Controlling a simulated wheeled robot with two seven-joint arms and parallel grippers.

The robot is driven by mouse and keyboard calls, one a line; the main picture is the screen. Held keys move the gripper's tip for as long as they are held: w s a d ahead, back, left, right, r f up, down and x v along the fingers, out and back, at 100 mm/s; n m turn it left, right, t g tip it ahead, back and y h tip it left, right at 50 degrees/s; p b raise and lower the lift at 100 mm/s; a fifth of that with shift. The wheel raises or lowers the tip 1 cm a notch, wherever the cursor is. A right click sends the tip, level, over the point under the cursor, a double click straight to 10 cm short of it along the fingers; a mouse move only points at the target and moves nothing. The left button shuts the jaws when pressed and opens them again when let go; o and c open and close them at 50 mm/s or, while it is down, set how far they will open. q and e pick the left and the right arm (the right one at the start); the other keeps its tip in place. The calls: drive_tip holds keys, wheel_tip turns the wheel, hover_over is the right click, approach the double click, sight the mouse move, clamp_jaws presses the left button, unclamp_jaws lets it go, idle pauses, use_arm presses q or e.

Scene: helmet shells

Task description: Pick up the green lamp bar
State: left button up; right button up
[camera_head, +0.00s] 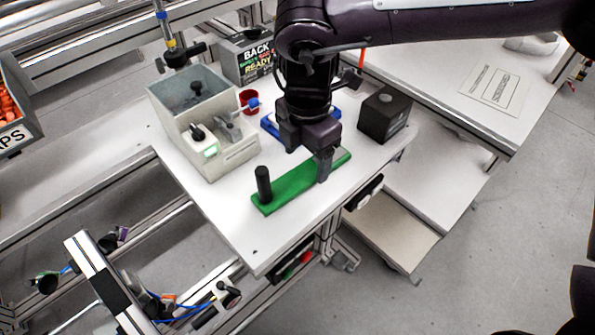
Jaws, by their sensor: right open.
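The green lamp bar (288,189) lies flat and slantwise on the white table, near its front edge. A black upright post (263,183) stands at its left end. My right gripper (324,167) is open and points down over the right part of the bar. A finger overlaps the bar in the picture, and I cannot tell whether it touches it. The gripper hides part of the bar's far side. My left gripper is not in view.
A blue tray (270,124) is partly hidden behind my gripper. A dark box (384,114) stands to the right. A red cup (249,97) is behind. The white table (232,222) is clear at front left.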

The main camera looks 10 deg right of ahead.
sight(304, 173)
drive_tip(key=f, duration=0.3)
drive_tip(key=shift+w+f+p, duration=0.2)
drive_tip(key=shift+f+p, duration=0.15)
drive_tip(key=shift+p, duration=0.05)
drive_tip(key=shift+a+f, duration=0.1)
drive_tip(key=shift+f, duration=0.1)
drive_tip(key=c, duration=1.2)
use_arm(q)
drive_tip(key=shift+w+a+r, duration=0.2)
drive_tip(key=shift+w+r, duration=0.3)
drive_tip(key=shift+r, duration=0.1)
use_arm(e)
drive_tip(key=shift+o, duration=0.2)
drive_tip(key=shift+r, duration=0.2)
